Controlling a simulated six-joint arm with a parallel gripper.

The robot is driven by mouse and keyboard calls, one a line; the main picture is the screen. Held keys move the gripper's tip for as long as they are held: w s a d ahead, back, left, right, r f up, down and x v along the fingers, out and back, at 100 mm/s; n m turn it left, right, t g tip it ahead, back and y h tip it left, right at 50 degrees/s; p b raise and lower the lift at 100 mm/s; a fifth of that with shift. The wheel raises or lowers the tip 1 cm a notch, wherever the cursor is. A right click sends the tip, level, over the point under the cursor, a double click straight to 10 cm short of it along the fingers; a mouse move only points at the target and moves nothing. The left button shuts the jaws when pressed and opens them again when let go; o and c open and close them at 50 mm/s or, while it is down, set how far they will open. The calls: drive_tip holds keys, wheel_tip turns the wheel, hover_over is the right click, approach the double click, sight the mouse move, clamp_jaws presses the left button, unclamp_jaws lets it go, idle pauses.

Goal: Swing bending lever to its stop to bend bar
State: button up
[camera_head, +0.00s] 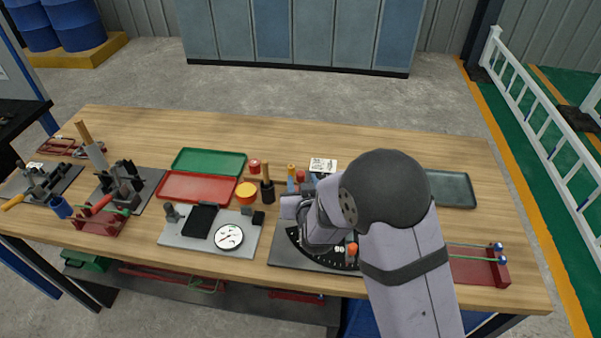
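The bending lever and the bar at the station cannot be made out behind my arm.
A red rack (480,270) with green bars stands at the bench's right end. A grey plate with a round dial gauge (229,237) lies left of the station. Red (197,187) and green (209,162) trays and a dark cup (268,192) stand behind.

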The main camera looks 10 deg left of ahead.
sight(301, 175)
drive_tip(key=shift+p+x, duration=0.95)
drive_tip(key=shift+x, duration=2)
clamp_jaws()
